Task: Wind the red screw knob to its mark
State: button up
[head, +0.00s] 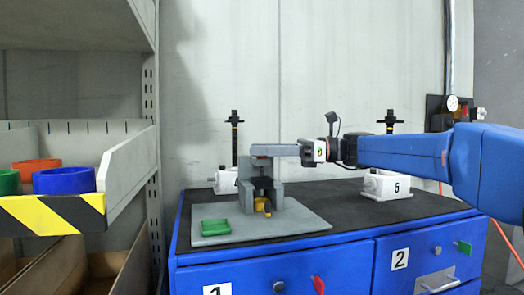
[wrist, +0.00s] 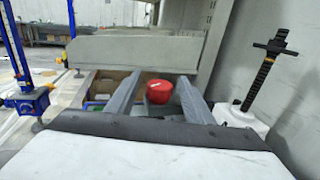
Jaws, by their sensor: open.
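The red screw knob (wrist: 159,92) shows in the wrist view between the two fingers of my gripper (wrist: 160,80). The gripper is open, with a gap on both sides of the knob. A small pale line shows on the knob's left side. In the head view my gripper (head: 274,150) reaches in from the right, level over the top of the grey screw jack (head: 277,192). Only a thin strip of red shows there. The jack stands on a grey plate (head: 300,222), with a yellow part low at its front. I cannot make out the target mark.
A green tray (head: 215,228) lies on the plate's left. White blocks with black posts stand behind; the right one (head: 386,185) is numbered 5. The blue cabinet (head: 262,270) carries all this. A grey shelf (head: 130,175) with coloured rings stands at the left.

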jog(key=shift+a, duration=0.15)
jog(key=c, duration=1)
jog(key=shift+c, duration=0.2)
jog(key=shift+w+n+g, duration=0.1)
jog(key=shift+n+g, duration=0.3)
jog(key=shift+g, duration=0.2)
jog(key=n+g, duration=0.1)
jog(key=g, duration=0.1)
jog(key=shift+n+g+h, duration=0.3)
jog(key=shift+n+g, duration=0.1)
jog(key=shift+n+g+h, duration=0.9)
jog(key=shift+n+g, duration=0.7)
jog(key=shift+g, duration=0.7)
jog(key=shift+f+n+g+h, duration=0.1)
jog(key=shift+n+g+h, duration=0.2)
jog(key=shift+g, duration=0.1)
